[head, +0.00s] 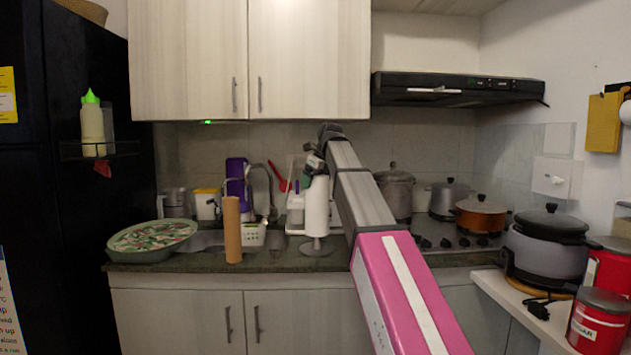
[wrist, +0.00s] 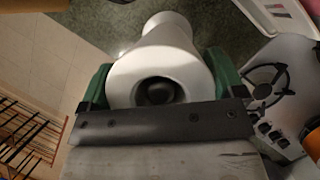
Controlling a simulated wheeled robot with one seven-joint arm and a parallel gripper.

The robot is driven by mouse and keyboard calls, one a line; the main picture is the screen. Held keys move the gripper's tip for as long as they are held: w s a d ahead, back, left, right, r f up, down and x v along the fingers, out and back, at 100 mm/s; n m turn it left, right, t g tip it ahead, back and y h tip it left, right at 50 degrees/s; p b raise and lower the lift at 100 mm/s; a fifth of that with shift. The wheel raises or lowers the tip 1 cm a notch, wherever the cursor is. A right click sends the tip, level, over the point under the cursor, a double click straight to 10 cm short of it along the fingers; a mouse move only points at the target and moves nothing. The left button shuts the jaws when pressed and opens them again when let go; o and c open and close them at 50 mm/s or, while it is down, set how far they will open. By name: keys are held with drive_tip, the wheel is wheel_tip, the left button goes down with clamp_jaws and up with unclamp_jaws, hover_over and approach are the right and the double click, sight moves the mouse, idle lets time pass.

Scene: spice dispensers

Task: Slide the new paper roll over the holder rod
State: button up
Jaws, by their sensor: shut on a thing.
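A white paper roll (head: 316,205) stands upright over the grey round holder base (head: 317,248) on the counter, with a small gap above the base. My gripper (head: 316,165) is at the roll's top end. In the wrist view, the green fingers of my gripper (wrist: 160,80) press on both sides of the roll (wrist: 124,82), and its hollow core faces the camera. A dark rounded shape shows inside the core; I cannot tell whether it is the rod. The rod is hidden or not distinguishable in the head view. A white round end shows beyond the roll.
A brown cardboard tube (head: 232,232) stands on the counter (head: 285,262) to the left. The sink, a white caddy (head: 253,235) and a large bowl (head: 150,236) are left and behind. The stove with pots (head: 480,215) is right.

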drive_tip(key=shift+f, duration=1.05)
drive_tip(key=o, duration=1)
drive_tip(key=shift+c, duration=0.2)
drive_tip(key=v, duration=1)
drive_tip(key=shift+r, duration=0.15)
drive_tip(key=shift+s+d+r, duration=0.1)
drive_tip(key=shift+d+r, duration=0.05)
drive_tip(key=shift+r, duration=0.1)
drive_tip(key=shift+s, duration=0.15)
